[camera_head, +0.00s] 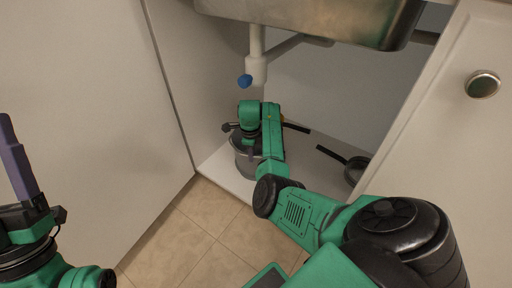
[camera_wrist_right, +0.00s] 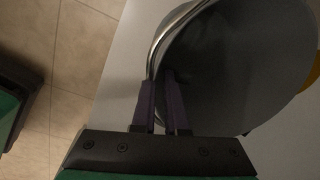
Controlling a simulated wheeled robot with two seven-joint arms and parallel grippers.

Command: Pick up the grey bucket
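The grey bucket (camera_head: 241,154) stands on the white cabinet floor under the sink, partly hidden by my right arm. In the right wrist view the bucket (camera_wrist_right: 245,65) is large, with a shiny metal rim or handle curving along its left side. My right gripper (camera_wrist_right: 162,88) is at that edge, one purple finger by the metal curve and the other over the dark interior. A narrow gap shows between the fingers; whether they pinch the edge is unclear. My left gripper (camera_head: 17,150) is at the left edge of the head view, away from the bucket, its opening unclear.
A dark pan (camera_head: 355,168) lies right of the bucket, its handle pointing left. Another black handle (camera_head: 296,128) shows behind my arm. The sink (camera_head: 320,18) and white drain pipe (camera_head: 257,62) hang above. An open white door (camera_head: 455,130) is at right. Tiled floor (camera_head: 195,235) is clear in front.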

